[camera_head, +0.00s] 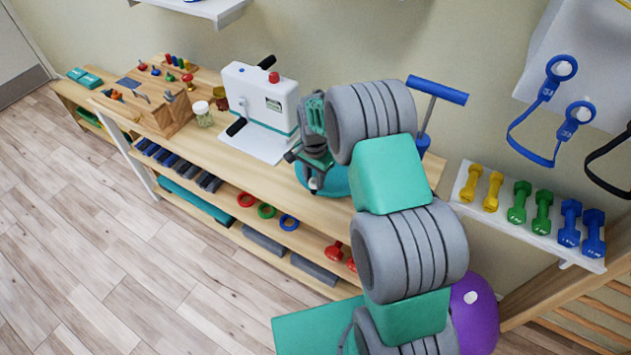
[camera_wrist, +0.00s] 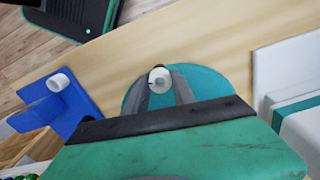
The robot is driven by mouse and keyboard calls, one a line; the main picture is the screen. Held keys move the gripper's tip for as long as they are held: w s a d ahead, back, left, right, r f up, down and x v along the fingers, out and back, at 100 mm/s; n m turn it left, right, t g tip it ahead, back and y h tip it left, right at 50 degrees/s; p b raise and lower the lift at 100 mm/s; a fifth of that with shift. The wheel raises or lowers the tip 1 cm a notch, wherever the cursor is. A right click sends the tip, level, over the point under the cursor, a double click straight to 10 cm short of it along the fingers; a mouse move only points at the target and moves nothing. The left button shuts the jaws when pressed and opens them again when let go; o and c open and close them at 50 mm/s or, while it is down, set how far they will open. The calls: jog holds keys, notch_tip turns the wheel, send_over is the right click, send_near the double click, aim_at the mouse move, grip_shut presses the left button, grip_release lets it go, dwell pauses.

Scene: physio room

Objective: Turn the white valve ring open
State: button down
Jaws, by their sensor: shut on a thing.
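The white valve ring (camera_wrist: 160,76) sits over a round teal body (camera_wrist: 210,82) on the wooden bench top. In the wrist view my gripper (camera_wrist: 164,84) has its two grey fingers on either side of the ring, shut on it. In the head view my gripper (camera_head: 315,178) reaches down to the teal body (camera_head: 336,178), with a small bit of white showing at its fingertips. My arm hides part of the teal body there. How far the ring is turned cannot be told.
A white machine (camera_head: 262,100) with a red knob stands left of my gripper. A blue T-handled pump (camera_head: 437,90) stands behind my arm to the right. A jar (camera_head: 202,113) and a wooden peg box (camera_head: 165,112) are farther left. Dumbbells lie on a shelf (camera_head: 535,225) at right.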

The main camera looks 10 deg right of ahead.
jog(key=n+b, duration=0.3)
jog(key=n, duration=0.1)
jog(key=shift+f, duration=0.2)
jog(key=n+b, duration=0.1)
jog(key=n, duration=0.1)
jog(key=n+b, duration=0.1)
jog(key=n, duration=0.2)
jog(key=shift+r+n, duration=0.2)
jog(key=shift+n, duration=0.1)
jog(key=c, duration=1.1)
grip_release()
jog(key=shift+o, duration=0.2)
notch_tip(320, 180, up, 8)
jog(key=p, duration=0.4)
